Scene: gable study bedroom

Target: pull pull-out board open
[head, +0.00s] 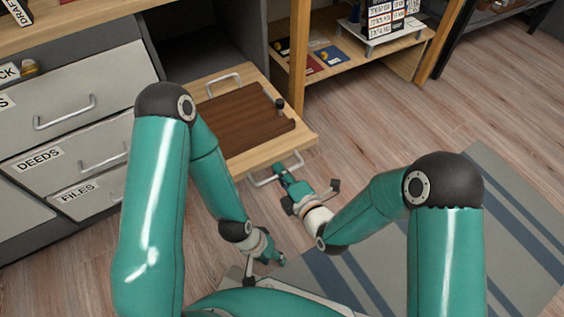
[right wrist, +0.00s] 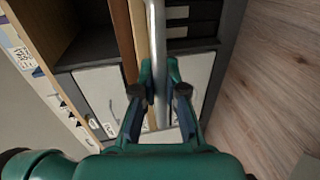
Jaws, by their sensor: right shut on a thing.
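The pull-out board (head: 305,137) is a light wood slab that sticks out of the dark opening in the grey cabinet. A dark brown panel (head: 236,122) lies on it, with a small dark upright piece near its front right corner. A metal bar handle (head: 262,182) is on the board's front edge. My right gripper (head: 280,172) is shut on this handle; in the right wrist view the bar (right wrist: 157,60) runs between its fingers (right wrist: 158,80). My left gripper (head: 279,259) is low in front of the board, apart from it; its finger opening cannot be made out.
Grey drawers (head: 75,95) with bar handles and labels are at the left. A wooden shelf (head: 385,58) with books and a small stand is behind the board at the right. A striped rug (head: 500,215) lies at the right. The wooden floor right of the board is clear.

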